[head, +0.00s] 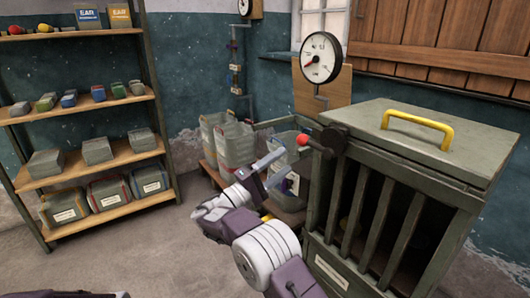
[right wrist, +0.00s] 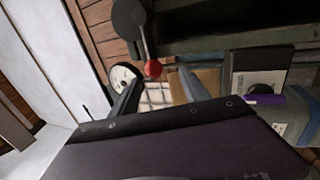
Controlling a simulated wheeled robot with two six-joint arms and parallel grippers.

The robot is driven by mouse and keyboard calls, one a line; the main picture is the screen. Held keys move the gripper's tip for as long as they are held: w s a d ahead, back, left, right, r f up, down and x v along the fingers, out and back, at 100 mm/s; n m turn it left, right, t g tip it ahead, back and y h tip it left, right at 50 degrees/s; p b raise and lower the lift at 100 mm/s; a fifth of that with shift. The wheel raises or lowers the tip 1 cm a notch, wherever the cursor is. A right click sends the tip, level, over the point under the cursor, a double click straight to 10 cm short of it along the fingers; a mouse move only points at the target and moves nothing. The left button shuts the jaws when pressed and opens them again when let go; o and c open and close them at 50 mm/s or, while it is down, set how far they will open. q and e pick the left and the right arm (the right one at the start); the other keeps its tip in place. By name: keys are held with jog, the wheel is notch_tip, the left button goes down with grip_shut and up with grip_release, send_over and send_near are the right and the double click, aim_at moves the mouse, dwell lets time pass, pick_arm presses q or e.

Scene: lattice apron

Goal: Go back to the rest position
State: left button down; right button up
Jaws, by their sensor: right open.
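My right gripper (head: 284,160) is in the middle of the head view, its white and purple arm coming up from the bottom. Its two fingers are apart with nothing between them. A lever with a red knob (head: 303,140) is on the left side of the green slatted cabinet (head: 395,165), just beyond the fingertips. In the right wrist view the red knob (right wrist: 153,69) shows ahead of the open fingers (right wrist: 158,88), seemingly apart from them. A purple edge of my body shows at the bottom left of the head view; my left gripper is not visible.
The cabinet, with a yellow handle (head: 418,126) on top, stands close to the right of my arm. A round gauge (head: 320,58) is behind it. Grey bins (head: 236,143) stand at the back. A shelf (head: 88,160) with boxes is on the left. The floor (head: 150,250) between is clear.

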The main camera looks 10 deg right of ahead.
jog(key=s+d+f+n+g+y+p, duration=0.1)
jog(key=s+d+f+g+y, duration=0.2)
jog(key=s+d+f+y, duration=0.4)
jog(key=s+d+f+n+g+y+p, duration=0.1)
jog(key=s+d+f+g+y, duration=0.2)
jog(key=f, duration=0.7)
jog(key=s+a+f+m+g+y+p, duration=0.1)
jog(key=s+a+f+m+y, duration=0.35)
jog(key=s, duration=0.55)
jog(key=s+a+f+m+y+p, duration=0.1)
jog(key=s+a+f+m+y, duration=0.15)
jog(key=s+a+y, duration=0.55)
notch_tip(320, 180, up, 37)
jog(key=s+d+h+p, duration=0.1)
jog(key=h+p, duration=0.1)
jog(key=p, duration=3.5)
jog(key=shift+s+f, duration=0.1)
jog(key=shift+f, duration=0.05)
